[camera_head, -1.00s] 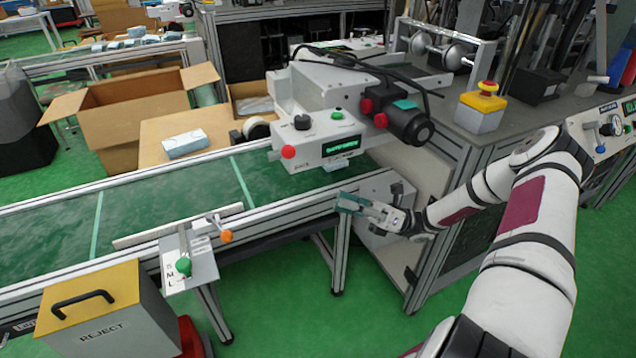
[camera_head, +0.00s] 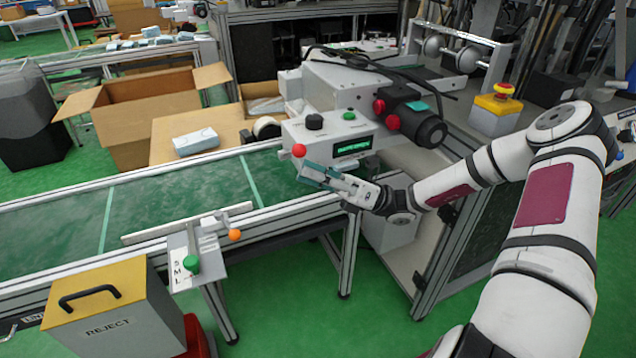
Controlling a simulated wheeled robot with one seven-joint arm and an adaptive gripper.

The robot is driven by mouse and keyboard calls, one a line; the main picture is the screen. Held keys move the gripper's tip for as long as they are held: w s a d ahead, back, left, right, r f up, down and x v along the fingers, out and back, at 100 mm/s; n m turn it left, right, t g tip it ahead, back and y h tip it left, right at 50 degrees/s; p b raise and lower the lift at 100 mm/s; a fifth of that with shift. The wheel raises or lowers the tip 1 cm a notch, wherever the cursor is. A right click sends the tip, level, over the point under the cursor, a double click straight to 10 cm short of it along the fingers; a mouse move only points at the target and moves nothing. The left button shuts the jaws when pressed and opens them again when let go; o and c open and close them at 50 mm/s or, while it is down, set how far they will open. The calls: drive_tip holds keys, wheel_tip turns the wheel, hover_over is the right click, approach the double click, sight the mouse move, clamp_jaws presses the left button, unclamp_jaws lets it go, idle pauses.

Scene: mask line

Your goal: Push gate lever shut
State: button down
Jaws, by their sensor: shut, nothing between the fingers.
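The gate lever shows as an orange knob (camera_head: 234,235) on a small bracket at the conveyor's near edge. A long pale gate bar (camera_head: 187,224) lies beside it along the near conveyor rail. A green knob (camera_head: 191,264) sits on a white plate (camera_head: 183,277) marked S, M, L below the bar. My gripper (camera_head: 304,170) is shut and empty, in front of the white machine at the conveyor's right part. It is to the right of and above the orange knob in the picture, clearly apart from it.
The white machine (camera_head: 335,120) with a red knob (camera_head: 299,150) stands close behind my gripper. A yellow-topped REJECT box (camera_head: 118,318) stands at the front left. The green conveyor belt (camera_head: 60,230) is bare on the left. An open carton (camera_head: 140,110) stands behind it.

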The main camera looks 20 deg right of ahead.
sight(305, 154)
drive_tip(key=shift+r, duration=0.1)
idle(0.3)
drive_tip(key=shift+w+r+m+t+p, duration=0.1)
drive_tip(key=shift+r+m+t+p, duration=0.35)
drive_tip(key=shift+p, duration=0.4)
drive_tip(key=shift+r+m+h+p, duration=0.1)
drive_tip(key=shift+m+h+p, duration=0.25)
drive_tip(key=shift+h+p, duration=0.05)
drive_tip(key=r+m+t+p, duration=0.1)
drive_tip(key=p, duration=0.1)
drive_tip(key=r+m+h+p, duration=0.1)
drive_tip(key=p, duration=0.1)
drive_tip(key=shift+w+r+m+t, duration=0.15)
drive_tip(key=shift+w+m+t, duration=0.15)
drive_tip(key=shift+w+t, duration=0.05)
drive_tip(key=w+r+m+h+p, duration=0.1)
drive_tip(key=w+r+m+p, duration=0.1)
drive_tip(key=m+p, duration=0.1)
drive_tip(key=w+r+m+t+h+p, duration=0.1)
drive_tip(key=w+r+m+h+p, duration=0.1)
drive_tip(key=m+p, duration=0.1)
drive_tip(key=w+r+m+t+h+p, duration=0.1)
drive_tip(key=w+r+m+h+p, duration=0.1)
drive_tip(key=m+p, duration=0.1)
drive_tip(key=shift+w+p, duration=0.3)
drive_tip(key=shift+w, duration=0.05)
drive_tip(key=shift+w+r, duration=0.2)
drive_tip(key=shift+w, duration=0.6)
